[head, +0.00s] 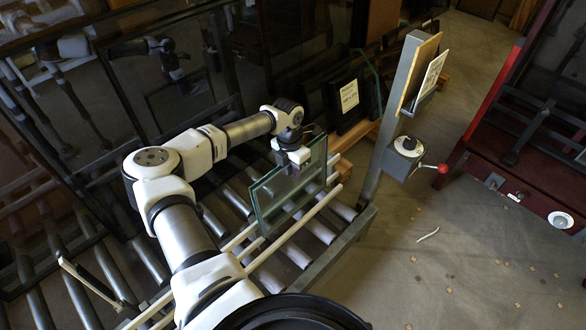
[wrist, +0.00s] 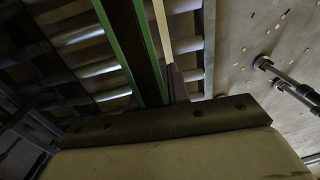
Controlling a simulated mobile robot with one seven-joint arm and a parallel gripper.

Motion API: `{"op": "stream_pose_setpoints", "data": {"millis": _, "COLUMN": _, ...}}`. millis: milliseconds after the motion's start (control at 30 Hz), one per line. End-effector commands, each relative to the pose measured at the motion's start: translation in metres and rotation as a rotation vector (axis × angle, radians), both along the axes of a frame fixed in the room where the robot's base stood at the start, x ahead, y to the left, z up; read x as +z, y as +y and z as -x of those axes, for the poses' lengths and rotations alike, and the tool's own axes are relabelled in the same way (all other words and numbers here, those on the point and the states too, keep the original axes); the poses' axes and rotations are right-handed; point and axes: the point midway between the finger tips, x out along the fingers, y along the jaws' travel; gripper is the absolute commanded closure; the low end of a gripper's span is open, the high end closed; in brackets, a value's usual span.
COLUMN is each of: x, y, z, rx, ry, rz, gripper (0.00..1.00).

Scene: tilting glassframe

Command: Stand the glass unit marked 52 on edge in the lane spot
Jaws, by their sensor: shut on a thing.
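A double-pane glass unit (head: 288,192) with green edges stands upright over the roller bed. It also shows in the wrist view as two green edges with a dark gap between (wrist: 149,45). My gripper (head: 294,157) is shut on its top edge. No number 52 can be read on it. Pale wooden strips (head: 290,230) run along the rollers beside and under the unit and bound a lane. One strip also shows in the wrist view (wrist: 162,22). I cannot tell whether the unit's lower edge touches the rollers.
A grey post (head: 391,115) with a sign board and a red-handled control box (head: 403,157) stands right of the rollers. Dark framed panes (head: 350,100) lean behind. A red machine (head: 530,110) is at far right. The floor between (head: 450,250) is mostly clear.

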Motion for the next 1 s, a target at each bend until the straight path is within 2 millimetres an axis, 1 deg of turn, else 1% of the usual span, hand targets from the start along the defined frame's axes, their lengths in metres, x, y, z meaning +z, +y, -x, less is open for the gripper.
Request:
{"op": "stream_pose_setpoints", "data": {"millis": 567, "x": -0.045, "y": 0.003, "z": -0.005, "rx": 0.001, "ry": -0.003, "rz": 0.001, "gripper": 1.00}}
{"op": "stream_pose_setpoints", "data": {"millis": 1000, "x": -0.076, "y": 0.002, "z": -0.003, "rx": 0.001, "ry": -0.003, "rz": 0.001, "gripper": 1.00}}
